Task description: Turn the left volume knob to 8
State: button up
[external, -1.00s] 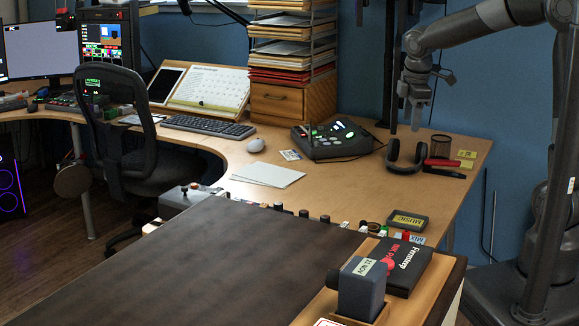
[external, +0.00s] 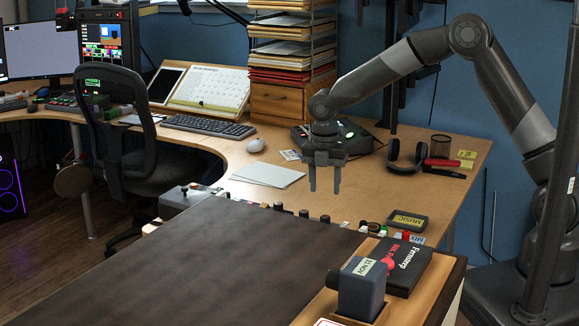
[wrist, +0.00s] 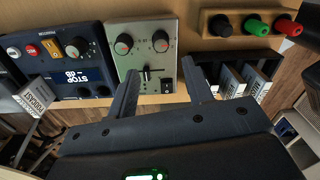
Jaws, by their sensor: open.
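In the wrist view a pale grey-green panel (wrist: 168,17) carries two dark round knobs with red marks: a left knob (wrist: 124,43) and a right knob (wrist: 160,40). A slider (wrist: 147,73) sits below them. The dial numbers are too small to read. My gripper (wrist: 159,66) is open and empty, its fingers apart at either side of the panel's lower part, both below the knobs. In the external view my gripper (external: 325,188) points down above the desk, just behind the dark table's far edge. I cannot single out the knobs there.
A blue panel (wrist: 62,92) with a "STOP dB" label, buttons and a dial stands left of the grey panel. A wooden strip (wrist: 238,43) with black, green and red knobs lies at right. Dark slots with labelled cards (wrist: 230,80) are near my right finger.

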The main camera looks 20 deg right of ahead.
aim_at(325, 216)
notch_tip(325, 216, down, 10)
jog(key=shift+d+r, duration=0.1)
jog(key=shift+r, duration=0.15)
jog(key=c, duration=1)
